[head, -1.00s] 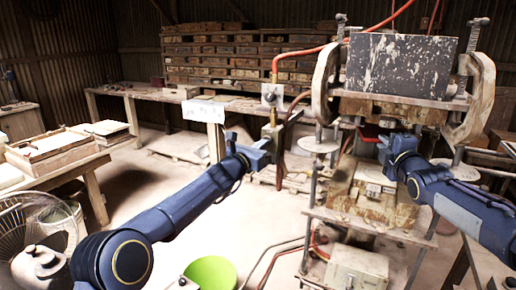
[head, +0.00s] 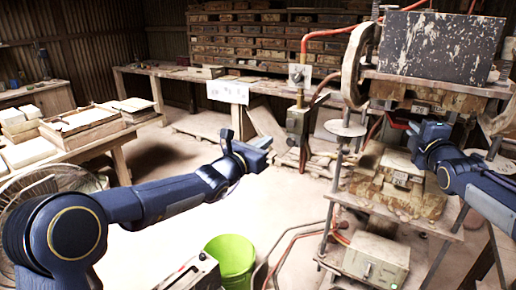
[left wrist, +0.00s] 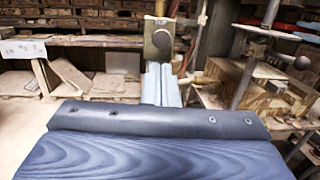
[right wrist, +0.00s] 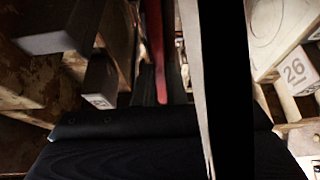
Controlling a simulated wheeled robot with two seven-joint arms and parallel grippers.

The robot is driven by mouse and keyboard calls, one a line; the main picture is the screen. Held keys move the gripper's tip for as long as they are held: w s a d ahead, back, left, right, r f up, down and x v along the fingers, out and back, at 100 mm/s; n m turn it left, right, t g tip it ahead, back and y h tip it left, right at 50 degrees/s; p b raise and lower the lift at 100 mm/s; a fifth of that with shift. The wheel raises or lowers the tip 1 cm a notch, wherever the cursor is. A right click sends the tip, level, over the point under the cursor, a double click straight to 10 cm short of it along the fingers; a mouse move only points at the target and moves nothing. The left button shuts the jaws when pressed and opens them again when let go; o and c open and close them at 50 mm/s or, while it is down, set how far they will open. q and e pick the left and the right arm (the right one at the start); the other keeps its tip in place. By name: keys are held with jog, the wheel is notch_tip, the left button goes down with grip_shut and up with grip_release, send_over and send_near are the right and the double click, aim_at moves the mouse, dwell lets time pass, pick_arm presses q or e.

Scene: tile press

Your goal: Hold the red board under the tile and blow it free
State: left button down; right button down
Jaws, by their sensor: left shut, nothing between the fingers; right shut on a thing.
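My right gripper (head: 414,128) reaches into the press between its upper and lower parts and is shut on the red board. The red board (head: 399,119) shows only as a thin strip in the head view. In the right wrist view it is a dark red strip (right wrist: 155,45) running away from the fingers. The tile cannot be made out; the press's upper block (head: 420,96) sits above the board. My left gripper (head: 266,146) is shut and empty, left of the hanging valve (head: 298,122). In the left wrist view its fingers (left wrist: 162,84) point at the valve's box with a round knob (left wrist: 160,42).
The press's lower block (head: 390,190) stands on a metal frame, with a grey control box (head: 376,260) below. Orange hoses hang around the frame. A green bucket (head: 231,258) stands on the floor below my left arm. A bench with trays (head: 80,125) is at left.

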pick_arm(q)
jog(key=shift+v, duration=1.6)
pick_arm(e)
jog(key=shift+r, duration=0.15)
pick_arm(q)
jog(key=shift+f, duration=0.15)
jog(key=shift+f+b, duration=0.85)
jog(key=shift+b, duration=0.2)
pick_arm(e)
jog(key=shift+f, duration=0.55)
pick_arm(q)
jog(key=shift+f, duration=0.15)
jog(key=shift+f, duration=0.1)
pick_arm(e)
jog(key=shift+s, duration=0.1)
